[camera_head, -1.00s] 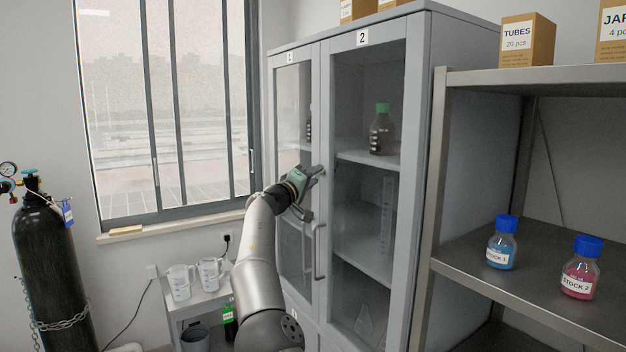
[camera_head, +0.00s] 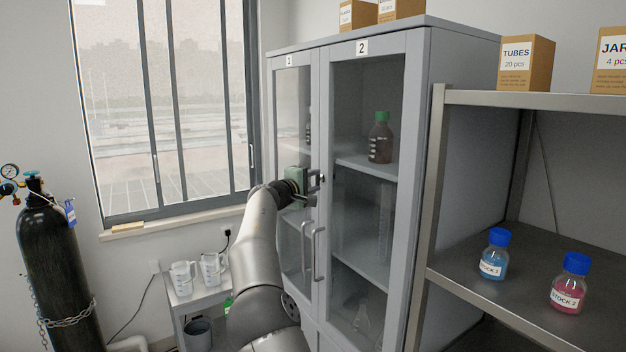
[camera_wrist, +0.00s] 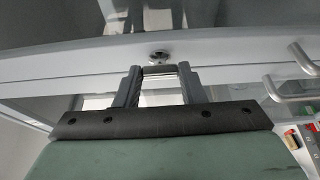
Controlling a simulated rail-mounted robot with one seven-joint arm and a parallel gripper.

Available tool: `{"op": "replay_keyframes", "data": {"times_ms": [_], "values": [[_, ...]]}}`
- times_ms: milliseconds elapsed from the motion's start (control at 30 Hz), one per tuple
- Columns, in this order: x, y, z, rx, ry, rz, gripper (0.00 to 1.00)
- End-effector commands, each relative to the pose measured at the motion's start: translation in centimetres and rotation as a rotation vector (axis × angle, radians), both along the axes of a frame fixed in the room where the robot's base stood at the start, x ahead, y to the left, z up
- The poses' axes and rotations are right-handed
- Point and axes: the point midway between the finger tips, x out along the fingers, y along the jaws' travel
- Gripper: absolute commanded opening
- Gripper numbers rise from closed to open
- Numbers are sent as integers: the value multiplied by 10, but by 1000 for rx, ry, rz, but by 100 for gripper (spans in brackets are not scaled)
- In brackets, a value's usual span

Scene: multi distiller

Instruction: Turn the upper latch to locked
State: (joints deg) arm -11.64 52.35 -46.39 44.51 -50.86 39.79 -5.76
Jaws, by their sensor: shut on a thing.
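The upper latch sits on the frame between the two glass doors of the grey cabinet (camera_head: 425,70).
Two vertical door handles (camera_head: 318,255) hang just below my gripper. A metal shelf (camera_head: 560,98) with boxes and stock bottles stands at right. A small table with beakers (camera_head: 183,278) and a black gas cylinder (camera_head: 62,265) are at left.

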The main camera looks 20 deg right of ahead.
Motion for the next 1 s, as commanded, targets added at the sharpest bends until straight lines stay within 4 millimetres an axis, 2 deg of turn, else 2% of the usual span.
{"op": "replay_keyframes", "data": {"times_ms": [367, 400, 433, 467, 767, 867, 1000], "values": [[0, 1, 1, -3, 3, 3, 14], [0, 1, 1, -3, 3, 3, 47], [0, 1, 1, -2, 2, 3, 56], [0, 1, 1, -2, 2, 2, 58], [-1, 2, 0, -1, 2, 1, 58], [-5, 9, -2, 0, 1, 2, 58], [-18, 31, -5, 0, 0, 5, 58]]}}
